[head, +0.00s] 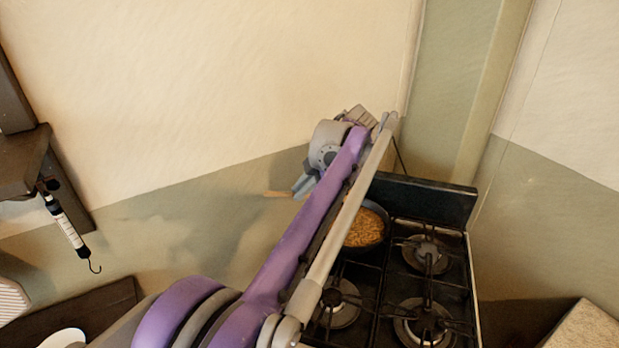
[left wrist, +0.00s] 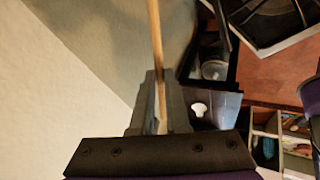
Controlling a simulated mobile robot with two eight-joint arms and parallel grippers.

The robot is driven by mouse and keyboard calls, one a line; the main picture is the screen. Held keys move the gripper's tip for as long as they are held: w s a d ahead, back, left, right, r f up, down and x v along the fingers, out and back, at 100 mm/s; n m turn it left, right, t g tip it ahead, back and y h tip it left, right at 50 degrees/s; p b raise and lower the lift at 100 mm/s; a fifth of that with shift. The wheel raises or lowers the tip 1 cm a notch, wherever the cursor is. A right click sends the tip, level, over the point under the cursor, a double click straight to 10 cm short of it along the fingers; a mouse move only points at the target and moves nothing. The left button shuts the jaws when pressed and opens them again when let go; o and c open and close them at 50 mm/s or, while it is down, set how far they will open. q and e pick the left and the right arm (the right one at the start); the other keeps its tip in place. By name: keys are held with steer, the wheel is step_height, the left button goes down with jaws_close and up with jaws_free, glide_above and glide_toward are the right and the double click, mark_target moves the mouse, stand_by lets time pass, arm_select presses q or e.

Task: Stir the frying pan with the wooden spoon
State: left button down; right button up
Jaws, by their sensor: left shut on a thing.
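The frying pan (head: 367,229) sits on the back left burner of the stove, with light orange-brown food in it. My left arm covers its left part. My left gripper (head: 305,186) is beyond my purple arm, left of the pan and apparently higher. It is shut on the wooden spoon (head: 277,194), whose pale end sticks out to the left. In the left wrist view the gripper (left wrist: 160,112) has the thin spoon handle (left wrist: 155,38) between its fingers, running up out of the frame. I cannot make out the spoon's bowl. My right gripper is not in view.
The black stove (head: 423,277) has bare burners in front and at the right, and a raised back panel (head: 425,197). Walls stand close behind and to the right. A hook scale (head: 66,222) hangs from a dark shelf (head: 22,160) at left.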

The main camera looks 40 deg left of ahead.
arm_select(q)
steer(key=s+f+h, duration=0.1)
steer(key=s+a+f+n+t+h, duration=0.1)
steer(key=f+h, duration=0.1)
steer(key=s+f+n+t+h+b, duration=0.1)
steer(key=h, duration=0.1)
steer(key=shift+s+a+f, duration=0.15)
steer(key=shift+a+f, duration=0.2)
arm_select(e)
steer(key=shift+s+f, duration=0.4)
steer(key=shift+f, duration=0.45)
